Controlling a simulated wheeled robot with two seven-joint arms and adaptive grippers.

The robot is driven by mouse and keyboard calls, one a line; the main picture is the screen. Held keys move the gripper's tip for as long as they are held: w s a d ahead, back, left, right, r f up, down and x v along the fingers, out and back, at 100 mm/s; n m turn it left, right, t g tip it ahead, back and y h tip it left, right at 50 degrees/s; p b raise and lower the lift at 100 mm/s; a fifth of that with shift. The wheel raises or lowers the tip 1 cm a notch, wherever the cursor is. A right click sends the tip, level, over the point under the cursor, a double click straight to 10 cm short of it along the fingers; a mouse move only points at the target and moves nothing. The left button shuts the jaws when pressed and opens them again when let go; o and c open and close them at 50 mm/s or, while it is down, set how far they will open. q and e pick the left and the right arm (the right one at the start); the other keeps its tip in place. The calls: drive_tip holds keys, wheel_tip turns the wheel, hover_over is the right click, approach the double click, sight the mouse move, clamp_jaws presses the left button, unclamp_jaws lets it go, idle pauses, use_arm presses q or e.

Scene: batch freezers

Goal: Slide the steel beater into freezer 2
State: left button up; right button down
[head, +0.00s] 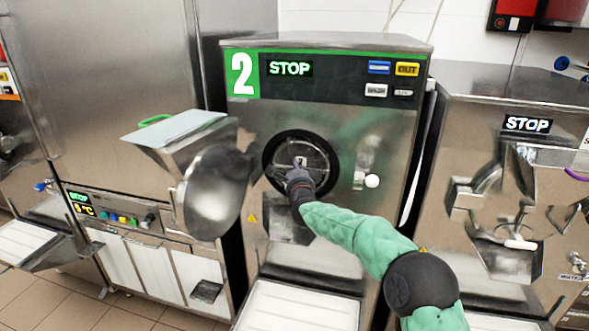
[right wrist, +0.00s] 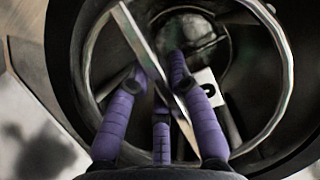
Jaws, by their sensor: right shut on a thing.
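Freezer 2 (head: 395,130) stands in the middle of the head view, with a white 2 on a green panel and a STOP display. Its round dark barrel opening (head: 272,160) faces me. My right gripper (head: 299,168) is at this opening, its purple fingers also showing in the right wrist view (right wrist: 165,100). They are shut on the steel beater (right wrist: 146,42), around its slanting flat bar. The beater's round rim lies within the dark barrel mouth in the right wrist view. How deep the beater sits is hard to tell. My left gripper is not in view.
A steel door with a round face (head: 215,190) and a chute juts out left of the opening. A white knob (head: 372,181) is right of it. Another freezer (head: 520,100) stands at right, and a low steel machine (head: 120,225) at left.

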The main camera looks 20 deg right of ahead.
drive_tip(key=shift+r, duration=0.1)
drive_tip(key=c, duration=1)
unclamp_jaws()
drive_tip(key=shift+c, duration=0.2)
drive_tip(key=shift+f, duration=0.2)
drive_tip(key=v, duration=1.2)
drive_tip(key=shift+r, duration=0.15)
